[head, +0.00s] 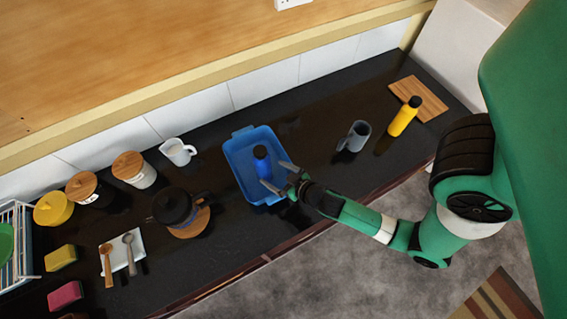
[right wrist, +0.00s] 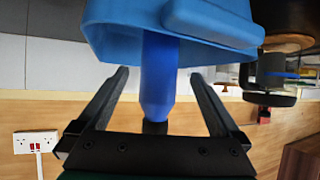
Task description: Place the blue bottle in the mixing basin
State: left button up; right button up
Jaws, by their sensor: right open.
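The blue bottle (head: 262,163) with its dark cap stands inside the blue mixing basin (head: 233,158), near its right side. In the right wrist view the bottle (right wrist: 158,80) shows between my fingers, with the basin (right wrist: 115,28) behind it. My right gripper (head: 278,176) is open at the basin's right rim. Its two fingers (right wrist: 159,76) lie on either side of the bottle, with a gap visible on each side. The bottle's base is hidden by the basin in the wrist view. My left gripper is not in view.
Right of the basin stand a grey mug (head: 355,136) and a yellow bottle (head: 404,117) by a wooden board (head: 425,96). Left are a white pitcher (head: 178,151) and a dark coffee pot (head: 174,207) on a round wooden mat. The counter between basin and mug is clear.

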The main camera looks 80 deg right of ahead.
jog(key=v, duration=0.4)
jog(key=shift+s+a+b, duration=0.15)
jog(key=shift+b, duration=0.15)
jog(key=shift+s+r, duration=0.1)
jog(key=shift+r, duration=0.1)
